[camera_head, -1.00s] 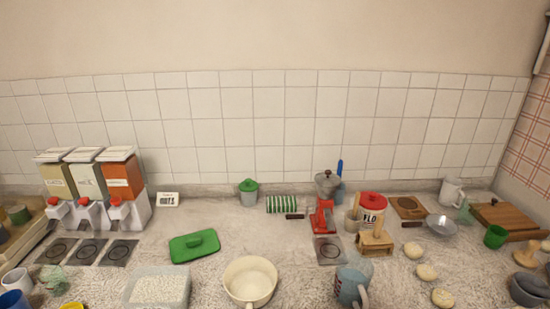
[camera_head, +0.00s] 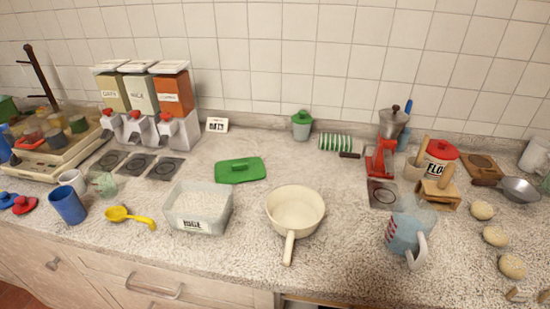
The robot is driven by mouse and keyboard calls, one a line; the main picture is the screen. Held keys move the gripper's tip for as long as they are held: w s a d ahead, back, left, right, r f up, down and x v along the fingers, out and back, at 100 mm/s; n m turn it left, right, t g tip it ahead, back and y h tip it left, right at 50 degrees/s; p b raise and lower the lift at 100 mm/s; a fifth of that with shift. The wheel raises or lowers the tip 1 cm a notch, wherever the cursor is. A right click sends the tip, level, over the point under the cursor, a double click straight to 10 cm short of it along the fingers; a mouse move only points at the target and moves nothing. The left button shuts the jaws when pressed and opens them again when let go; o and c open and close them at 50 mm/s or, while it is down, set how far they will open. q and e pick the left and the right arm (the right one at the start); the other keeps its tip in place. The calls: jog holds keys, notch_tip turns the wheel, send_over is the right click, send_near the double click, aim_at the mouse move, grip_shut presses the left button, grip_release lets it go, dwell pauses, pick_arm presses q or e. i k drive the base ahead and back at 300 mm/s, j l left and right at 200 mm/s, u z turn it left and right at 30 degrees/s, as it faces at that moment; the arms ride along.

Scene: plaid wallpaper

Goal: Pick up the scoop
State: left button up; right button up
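A yellow scoop (camera_head: 129,215) lies on the speckled countertop at the front left in the head view. Its round bowl is at the left and its handle points right. It lies between a blue cup and a clear container of rice. Neither of my grippers shows in the head view.
The blue cup (camera_head: 68,205) stands left of the scoop, and the rice container (camera_head: 198,209) stands right of it. A white mug (camera_head: 72,181) and a pale green cup (camera_head: 105,184) are behind. A cream saucepan (camera_head: 295,211) is farther right. The counter's front edge runs just before the scoop.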

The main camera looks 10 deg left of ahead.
aim_at(115, 214)
jog(key=u, duration=1.55)
jog(key=l+z, duration=0.3)
jog(key=z, duration=0.15)
jog(key=l+z, duration=0.25)
jog(key=z, duration=0.25)
jog(key=u, duration=1.25)
jog(key=i+l+z, duration=0.1)
jog(key=z, duration=0.15)
jog(key=i+l+z, duration=0.1)
jog(key=z, duration=0.2)
